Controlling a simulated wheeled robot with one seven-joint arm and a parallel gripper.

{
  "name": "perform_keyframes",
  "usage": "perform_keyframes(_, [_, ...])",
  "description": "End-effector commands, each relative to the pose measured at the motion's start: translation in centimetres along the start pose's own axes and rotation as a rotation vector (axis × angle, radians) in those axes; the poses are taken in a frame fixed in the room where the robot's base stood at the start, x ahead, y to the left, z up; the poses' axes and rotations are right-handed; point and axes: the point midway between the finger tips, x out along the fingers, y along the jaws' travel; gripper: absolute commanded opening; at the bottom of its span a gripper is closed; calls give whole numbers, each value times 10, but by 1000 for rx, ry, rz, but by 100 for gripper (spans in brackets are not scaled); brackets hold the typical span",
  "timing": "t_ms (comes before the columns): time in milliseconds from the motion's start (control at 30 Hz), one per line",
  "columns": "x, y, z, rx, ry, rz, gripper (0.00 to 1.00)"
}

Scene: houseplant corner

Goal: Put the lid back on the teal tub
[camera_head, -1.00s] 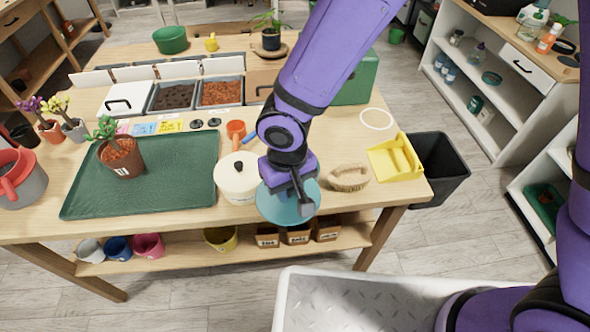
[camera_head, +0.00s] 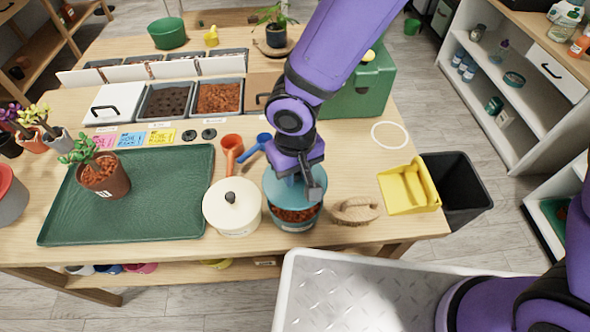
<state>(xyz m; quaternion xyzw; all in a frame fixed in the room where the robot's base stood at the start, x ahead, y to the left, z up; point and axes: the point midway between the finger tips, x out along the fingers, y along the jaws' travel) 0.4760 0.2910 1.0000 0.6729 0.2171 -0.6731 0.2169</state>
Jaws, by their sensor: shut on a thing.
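The teal tub (camera_head: 297,226) stands near the front edge of the table, with reddish-brown chunks showing at the front of its open mouth. The round teal lid (camera_head: 277,188) is over the back part of the tub, covering that part of the mouth from view. My gripper (camera_head: 308,184) is shut on the lid from above and hides its middle. I cannot tell whether the lid touches the rim.
A cream lidded pot (camera_head: 232,209) stands close on the left, and a wooden brush (camera_head: 356,211) lies close on the right. A red scoop (camera_head: 232,146) and a blue tool (camera_head: 256,146) lie behind.

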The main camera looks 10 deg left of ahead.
Motion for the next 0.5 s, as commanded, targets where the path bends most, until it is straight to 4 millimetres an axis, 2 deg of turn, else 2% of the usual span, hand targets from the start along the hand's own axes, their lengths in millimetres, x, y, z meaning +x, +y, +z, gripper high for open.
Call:
perform_keyframes(167, [5,0,0,-2,-1,1,2])
perform_keyframes(500, [32,0,1,-1,-2,1,2])
